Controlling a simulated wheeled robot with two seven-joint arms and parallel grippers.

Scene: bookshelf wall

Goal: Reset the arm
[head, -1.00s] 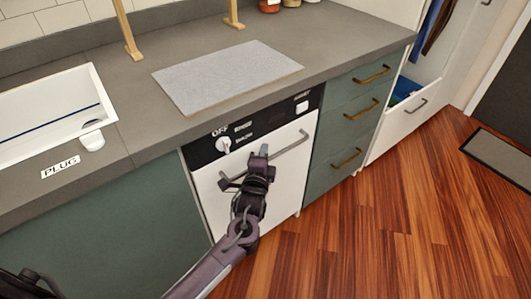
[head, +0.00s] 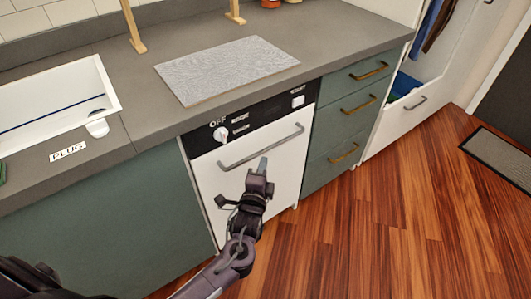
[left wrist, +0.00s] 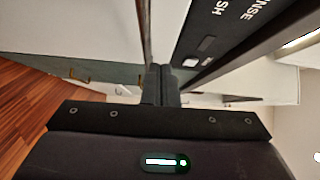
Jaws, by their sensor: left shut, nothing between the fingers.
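My left gripper (head: 262,166) is in front of the white dishwasher door (head: 285,165), just below its bar handle (head: 262,147). Its fingers are shut and hold nothing. In the left wrist view the two fingers (left wrist: 161,85) stand side by side, with the dishwasher's black control panel (left wrist: 225,30) at the upper right. The door looks closed under the panel with the OFF dial (head: 220,133). My right gripper is not in view.
The grey counter (head: 330,50) runs above, with a grey mat (head: 227,70) and a white sink (head: 50,100). Green drawers (head: 350,110) with brass handles stand right of the dishwasher. An open white drawer (head: 410,115) is farther right.

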